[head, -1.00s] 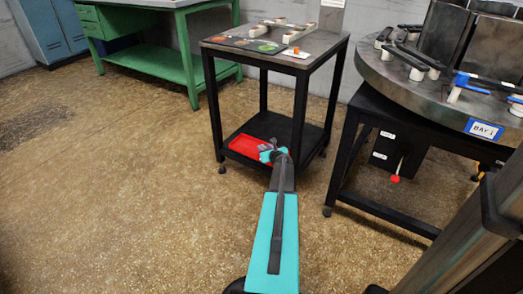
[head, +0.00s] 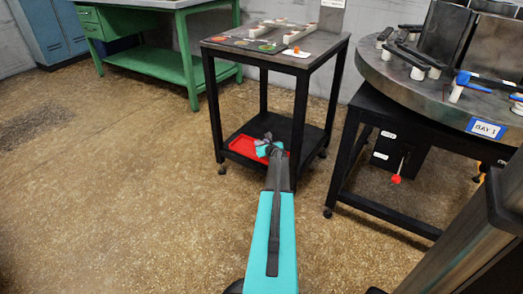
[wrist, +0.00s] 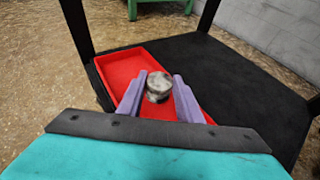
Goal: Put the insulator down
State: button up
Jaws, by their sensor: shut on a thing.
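The insulator (wrist: 158,86) is a short, round piece with a mottled grey, white and dark end, seen in the wrist view. My gripper (wrist: 162,92) is shut on it, with one purple finger on each side. Both are over the red tray (wrist: 122,68), which lies on the black lower shelf of the cart. In the head view my gripper (head: 267,146) is at the red tray (head: 240,148), and my wrist hides the insulator. I cannot tell whether the insulator touches the tray floor.
The cart's black lower shelf (wrist: 225,75) is bare beside the tray. Its black legs and top (head: 280,48), with white pieces and coloured spots, stand around and above. A round metal table (head: 440,90) with handles stands right, a green bench (head: 150,60) at back left.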

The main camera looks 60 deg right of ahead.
jog(key=shift+f+b, duration=0.85)
jog(key=shift+f, duration=0.9)
jog(key=shift+f, duration=0.2)
jog(key=o, duration=1.1)
jog(key=shift+r, duration=0.15)
jog(key=shift+a+r, duration=0.1)
jog(key=shift+p+v, duration=1.5)
jog(key=shift+v, duration=4.5)
